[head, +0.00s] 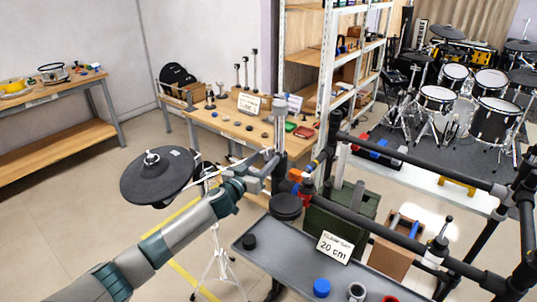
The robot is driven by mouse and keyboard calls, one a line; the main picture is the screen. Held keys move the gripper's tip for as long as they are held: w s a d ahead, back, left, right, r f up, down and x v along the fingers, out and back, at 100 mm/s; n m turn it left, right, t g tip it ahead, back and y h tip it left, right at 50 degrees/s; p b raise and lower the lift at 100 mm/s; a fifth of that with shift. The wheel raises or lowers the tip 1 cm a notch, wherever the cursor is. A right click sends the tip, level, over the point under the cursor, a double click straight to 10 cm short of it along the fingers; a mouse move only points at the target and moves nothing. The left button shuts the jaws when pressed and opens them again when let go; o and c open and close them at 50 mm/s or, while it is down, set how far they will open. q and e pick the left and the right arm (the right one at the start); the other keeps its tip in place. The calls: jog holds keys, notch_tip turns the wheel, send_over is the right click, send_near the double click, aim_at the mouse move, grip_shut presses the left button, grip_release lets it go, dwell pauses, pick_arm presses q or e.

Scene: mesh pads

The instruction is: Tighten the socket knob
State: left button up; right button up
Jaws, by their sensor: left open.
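My left gripper (272,165) reaches in from the lower left and is open, at the left end of a black drum rack. Its fingers are beside a dark upright post (281,128) with a light grey fitting on top. I cannot tell whether they touch it. Orange and red clamp parts (298,176) sit on the rack just right of the gripper. Which small part is the socket knob is not clear at this size; the gripper may hide it. My right gripper is not in view.
A black cymbal pad (158,176) on a stand is left of my gripper. A grey tray (285,262) below holds a "20 cm" card (336,247), a blue cap (321,288) and other small parts. The black rack tubes (400,232) span the right side.

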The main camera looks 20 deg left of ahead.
aim_at(268, 156)
pick_arm(q)
jog(key=shift+x, duration=1.75)
jog(key=shift+c, duration=0.6)
jog(key=c, duration=0.9)
